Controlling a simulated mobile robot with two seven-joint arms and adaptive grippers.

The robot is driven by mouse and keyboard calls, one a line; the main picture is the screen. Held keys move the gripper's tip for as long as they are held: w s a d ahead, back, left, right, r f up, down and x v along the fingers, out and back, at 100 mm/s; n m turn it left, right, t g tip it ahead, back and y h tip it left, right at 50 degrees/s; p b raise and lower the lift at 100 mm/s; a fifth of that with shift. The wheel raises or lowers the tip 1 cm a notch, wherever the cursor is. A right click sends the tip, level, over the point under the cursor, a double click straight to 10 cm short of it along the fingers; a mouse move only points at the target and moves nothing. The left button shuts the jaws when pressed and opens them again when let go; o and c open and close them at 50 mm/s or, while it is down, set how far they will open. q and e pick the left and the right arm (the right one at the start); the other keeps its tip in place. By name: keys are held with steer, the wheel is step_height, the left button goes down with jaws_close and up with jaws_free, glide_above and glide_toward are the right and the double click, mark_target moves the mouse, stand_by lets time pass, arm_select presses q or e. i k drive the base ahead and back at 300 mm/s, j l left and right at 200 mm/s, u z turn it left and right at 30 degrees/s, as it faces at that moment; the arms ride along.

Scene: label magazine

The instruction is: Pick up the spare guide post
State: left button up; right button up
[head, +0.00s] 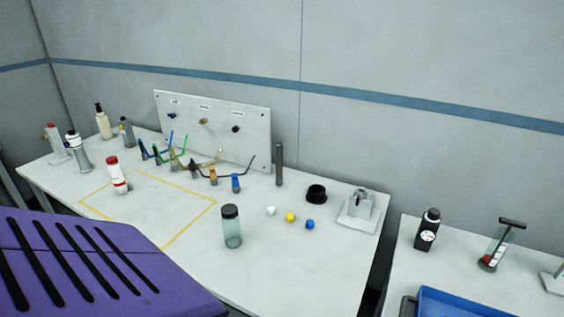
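A dark grey upright post (279,165) stands on the white table (285,270) near its back edge, just right of the white upright panel. It looks like the guide post, though no label on it can be read. Nothing touches it, and it is in full view. Neither of my grippers is in view.
Near the post are a black ring-shaped part (316,193), a grey block on a plate (360,209), a lidded jar (231,227) and small white, yellow and blue caps. Coloured wires and clips lie before the panel (225,140). A second table (455,262) stands right, across a gap.

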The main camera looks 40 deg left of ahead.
mark_target(278, 146)
steer(key=k+j+z, duration=0.1)
steer(key=j, duration=0.25)
steer(key=k+j, duration=0.15)
steer(key=j, duration=0.2)
steer(key=k+j+z, duration=0.15)
steer(key=j, duration=0.15)
steer(key=k+j, duration=0.15)
steer(key=j, duration=0.2)
steer(key=k+j, duration=0.15)
steer(key=j, duration=0.2)
steer(key=k+j, duration=0.15)
steer(key=j, duration=0.2)
steer(key=z, duration=0.05)
